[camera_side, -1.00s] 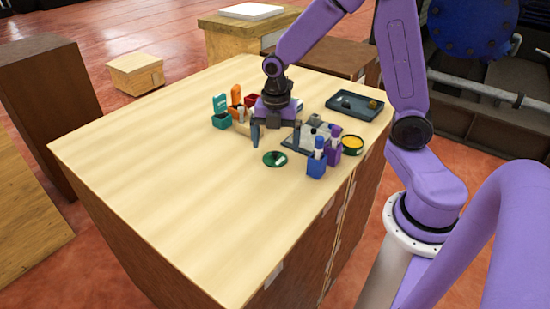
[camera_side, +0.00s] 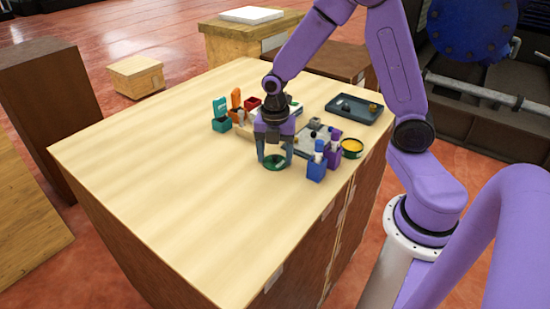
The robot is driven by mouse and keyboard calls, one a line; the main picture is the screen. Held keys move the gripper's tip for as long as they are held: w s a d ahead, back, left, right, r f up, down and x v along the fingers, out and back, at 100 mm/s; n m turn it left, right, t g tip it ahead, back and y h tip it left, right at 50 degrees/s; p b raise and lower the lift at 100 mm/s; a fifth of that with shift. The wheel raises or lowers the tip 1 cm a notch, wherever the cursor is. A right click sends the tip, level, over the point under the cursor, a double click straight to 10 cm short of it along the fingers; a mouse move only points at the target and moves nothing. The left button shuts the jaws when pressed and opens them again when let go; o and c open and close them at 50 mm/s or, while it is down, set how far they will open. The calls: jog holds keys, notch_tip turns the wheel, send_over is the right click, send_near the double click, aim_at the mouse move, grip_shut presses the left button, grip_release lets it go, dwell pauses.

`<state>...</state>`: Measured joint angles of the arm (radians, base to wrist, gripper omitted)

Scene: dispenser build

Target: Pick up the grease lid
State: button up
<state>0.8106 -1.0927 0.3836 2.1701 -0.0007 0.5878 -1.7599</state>
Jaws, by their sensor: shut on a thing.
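The grease lid (camera_side: 275,163) is a dark green disc on the light wooden table top. My gripper (camera_side: 275,160) is down at it, with one finger on its left side and the other on its right side. The gripper is shut on the lid. The lid appears to be at table height; whether it is lifted at all cannot be told. An open round tin with yellow contents (camera_side: 352,146), likely the grease, stands to the right near the table edge.
Blue (camera_side: 317,168) and purple (camera_side: 334,150) holders stand close to the right of my gripper. Teal (camera_side: 221,122) and orange (camera_side: 236,104) holders stand behind left. A dark tray (camera_side: 354,108) lies at the back right. The table's front left is clear.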

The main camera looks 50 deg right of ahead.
aim_at(275, 155)
notch_tip(275, 155, up, 9)
jog(key=shift+r, duration=0.1)
jog(key=d+m, duration=0.8)
jog(key=d, duration=0.4)
jog(key=shift+s+r+m, duration=0.4)
jog(key=shift+r, duration=0.05)
jog(key=s+d+m, duration=0.2)
jog(key=s, duration=0.1)
jog(key=s+d+m, duration=0.1)
jog(key=shift+s+m, duration=0.35)
jog(key=shift+m, duration=0.05)
jog(key=s+m, duration=0.1)
jog(key=s, duration=0.2)
jog(key=s+m, duration=0.2)
jog(key=s, duration=0.1)
jog(key=s+d+m, duration=0.1)
jog(key=s+m, duration=0.1)
jog(key=s, duration=0.1)
jog(key=shift+f, duration=0.15)
jog(key=c, duration=0.6)
jog(key=shift+f, duration=0.15)
grip_shut()
jog(key=shift+s+a+f, duration=0.1)
jog(key=shift+f, duration=2.9)
jog(key=shift+f, duration=0.1)
